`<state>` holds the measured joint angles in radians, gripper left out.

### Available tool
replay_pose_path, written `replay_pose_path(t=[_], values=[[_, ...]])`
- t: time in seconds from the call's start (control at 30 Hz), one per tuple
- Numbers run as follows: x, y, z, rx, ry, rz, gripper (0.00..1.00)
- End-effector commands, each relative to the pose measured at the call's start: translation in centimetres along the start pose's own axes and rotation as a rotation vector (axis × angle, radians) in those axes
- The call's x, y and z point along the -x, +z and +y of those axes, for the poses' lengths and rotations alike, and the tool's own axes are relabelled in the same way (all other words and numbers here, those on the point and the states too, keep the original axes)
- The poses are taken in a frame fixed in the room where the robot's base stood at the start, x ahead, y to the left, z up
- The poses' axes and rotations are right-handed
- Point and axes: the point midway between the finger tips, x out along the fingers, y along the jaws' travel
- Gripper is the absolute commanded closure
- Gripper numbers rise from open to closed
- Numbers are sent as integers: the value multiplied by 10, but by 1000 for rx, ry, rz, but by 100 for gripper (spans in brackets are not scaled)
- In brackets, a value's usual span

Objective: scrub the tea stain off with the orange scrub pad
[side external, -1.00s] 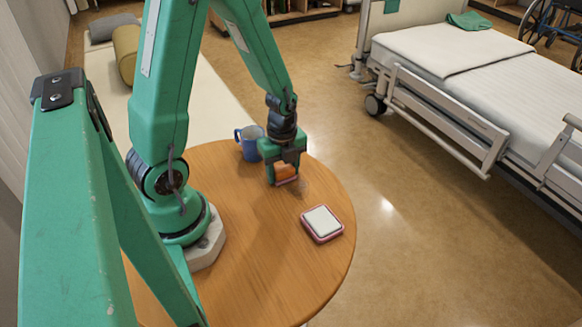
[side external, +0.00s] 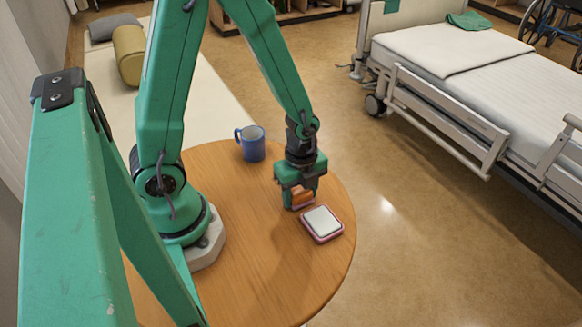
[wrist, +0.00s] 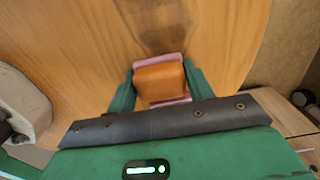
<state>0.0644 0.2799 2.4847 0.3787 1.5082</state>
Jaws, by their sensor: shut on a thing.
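My gripper (side external: 302,199) is shut on the orange scrub pad (wrist: 161,82). The pad sits between the two green fingers in the wrist view, with pink showing along its edges. It is low over the round wooden table; I cannot tell whether it touches the wood. A dark brown stain (wrist: 160,28) lies on the tabletop beyond the pad in the wrist view. In the side view I cannot make out the stain; my gripper may hide it.
A pink-rimmed square dish with a white top (side external: 322,223) stands close in front of my gripper. A blue mug (side external: 252,144) stands at the table's back. The round table's (side external: 262,270) front is clear. A bed (side external: 480,75) stands beyond, off the table.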

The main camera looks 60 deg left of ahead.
Motion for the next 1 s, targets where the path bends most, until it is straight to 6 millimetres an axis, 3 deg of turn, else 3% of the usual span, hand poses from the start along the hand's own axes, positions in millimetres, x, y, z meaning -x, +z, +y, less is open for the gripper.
replay_pose_path(t=[0.1,0.6,1.0], values=[[25,1,-2,2,-12,1,77],[67,2,-1,2,-6,0,77],[81,2,0,2,-2,0,77]])
